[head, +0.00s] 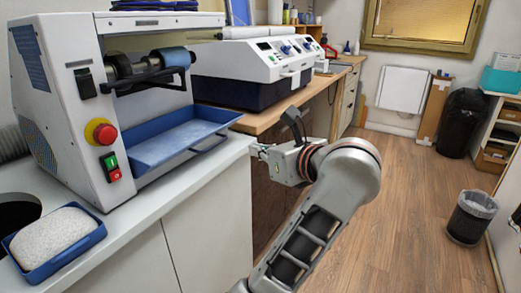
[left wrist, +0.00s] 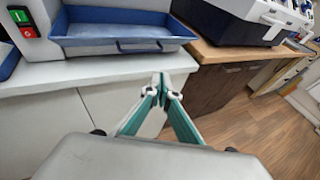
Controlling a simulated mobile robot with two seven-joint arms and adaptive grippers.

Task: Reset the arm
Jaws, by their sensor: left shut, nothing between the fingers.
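My left arm rises from the bottom of the head view, and its gripper (head: 258,150) points left toward the edge of the white counter (head: 222,163). In the left wrist view the two green-sided fingers (left wrist: 161,82) meet at their tips. The gripper is shut and empty, in front of the counter edge and below the blue tray (left wrist: 115,38). I cannot tell whether the fingertips touch the counter. My right gripper is not in view.
A grey machine (head: 75,110) with a red stop knob stands on the counter beside a small blue tray (head: 60,268) holding a white block. A white and dark blue machine (head: 250,65) stands on the wooden bench (head: 268,120). The wooden floor (head: 420,190) at right is mostly clear, with a bin (head: 470,220).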

